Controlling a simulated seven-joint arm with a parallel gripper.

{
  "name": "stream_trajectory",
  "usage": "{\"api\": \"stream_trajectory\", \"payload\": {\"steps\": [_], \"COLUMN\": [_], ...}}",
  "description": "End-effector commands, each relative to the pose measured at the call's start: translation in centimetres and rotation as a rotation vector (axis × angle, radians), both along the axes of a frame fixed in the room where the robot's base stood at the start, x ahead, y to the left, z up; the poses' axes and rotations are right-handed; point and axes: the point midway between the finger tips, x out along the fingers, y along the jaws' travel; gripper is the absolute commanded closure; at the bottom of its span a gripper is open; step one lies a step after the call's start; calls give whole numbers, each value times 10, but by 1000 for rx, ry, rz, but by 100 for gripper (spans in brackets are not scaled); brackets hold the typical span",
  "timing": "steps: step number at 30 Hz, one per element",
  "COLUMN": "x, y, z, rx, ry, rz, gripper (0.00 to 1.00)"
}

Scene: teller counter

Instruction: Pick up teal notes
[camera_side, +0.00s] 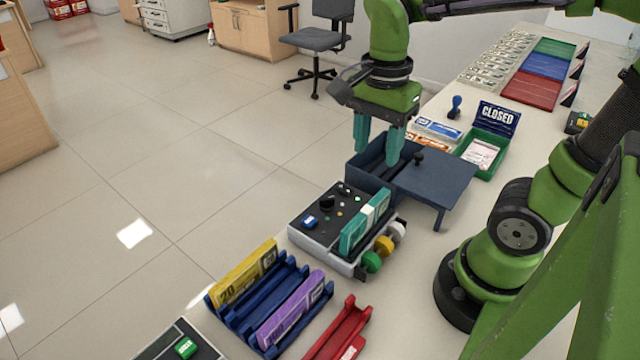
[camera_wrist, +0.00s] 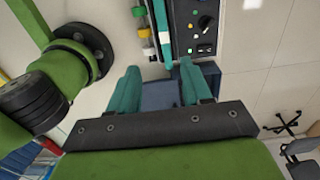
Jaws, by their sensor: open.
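The teal notes (camera_side: 364,224) are a banded bundle standing on edge on top of a grey device with a black top (camera_side: 325,220). The bundle also shows at the top of the wrist view (camera_wrist: 161,25), beside the device's knob and buttons. My gripper (camera_side: 379,145) is open and empty, with teal fingers pointing down. It is above the dark blue box, behind the teal notes and apart from them. In the wrist view its fingers (camera_wrist: 160,85) are spread below the bundle's end.
A dark blue box with a side lid (camera_side: 435,182) stands beside the device. Blue racks hold yellow notes (camera_side: 243,273) and purple notes (camera_side: 291,311); a red rack (camera_side: 340,330) is nearby. A green tray with a CLOSED sign (camera_side: 495,120) stands behind. Coloured rolls (camera_side: 384,247) sit on the device's right.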

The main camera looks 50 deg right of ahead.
Motion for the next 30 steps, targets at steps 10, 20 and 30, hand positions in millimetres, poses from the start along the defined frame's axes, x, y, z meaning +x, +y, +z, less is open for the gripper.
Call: {"api": "stream_trajectory", "payload": {"steps": [10, 20, 30], "x": [-1, 0, 6], "y": [-1, -1, -8], "z": [-74, -110, -153], "rx": [0, 1, 1], "ry": [6, 0, 3], "rz": [3, 3, 3], "gripper": [51, 51, 51]}}
